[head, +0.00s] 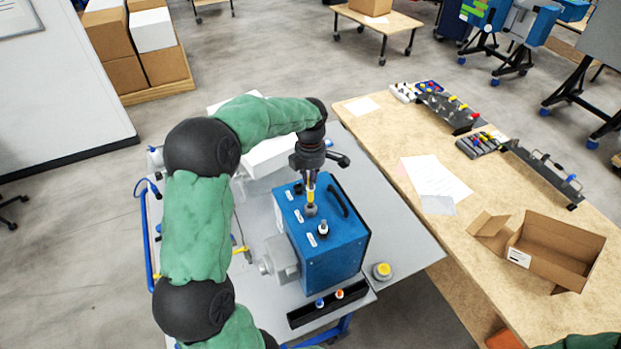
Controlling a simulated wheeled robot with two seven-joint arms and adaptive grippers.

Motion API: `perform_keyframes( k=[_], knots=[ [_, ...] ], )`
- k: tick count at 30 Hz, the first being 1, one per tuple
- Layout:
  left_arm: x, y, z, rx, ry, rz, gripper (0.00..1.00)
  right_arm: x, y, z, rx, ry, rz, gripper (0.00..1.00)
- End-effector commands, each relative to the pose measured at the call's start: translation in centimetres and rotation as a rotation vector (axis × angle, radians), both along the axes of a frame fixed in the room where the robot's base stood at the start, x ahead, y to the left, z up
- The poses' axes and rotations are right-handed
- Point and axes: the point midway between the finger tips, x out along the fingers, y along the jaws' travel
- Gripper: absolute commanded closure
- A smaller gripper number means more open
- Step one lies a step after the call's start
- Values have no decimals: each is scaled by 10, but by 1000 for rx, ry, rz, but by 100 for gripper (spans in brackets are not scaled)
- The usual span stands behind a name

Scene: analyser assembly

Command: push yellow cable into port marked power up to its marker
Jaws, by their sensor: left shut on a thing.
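The blue analyser box (334,255) stands on a grey cart, with several small white labels and round ports on its top. My left gripper (311,182) points down over the top of the box and is shut on the yellow cable (311,194). The cable's lower end is at a round grey port (311,210) near the back of the top. How deep it sits, and its marker, are too small to tell. The label wording cannot be read. My right gripper is out of view; only a bit of green arm shows at the bottom right.
A second port with a dark-and-white plug (323,229) is close in front. A black handle (338,201) rises on the box's right. A black rack (329,303) lies at the cart's front. The wooden table (490,240) holds an open carton (555,250).

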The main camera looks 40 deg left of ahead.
Motion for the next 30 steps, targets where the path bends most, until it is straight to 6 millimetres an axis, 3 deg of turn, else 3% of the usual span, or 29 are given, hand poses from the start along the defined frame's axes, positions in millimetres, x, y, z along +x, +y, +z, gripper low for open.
perform_keyframes(
  k=[17, 30],
  knots=[
    [0, 0, -3, 1, -1, 0, 100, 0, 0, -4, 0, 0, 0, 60],
    [0, 0, -16, 0, 0, 0, 100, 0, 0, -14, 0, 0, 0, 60]
  ],
)
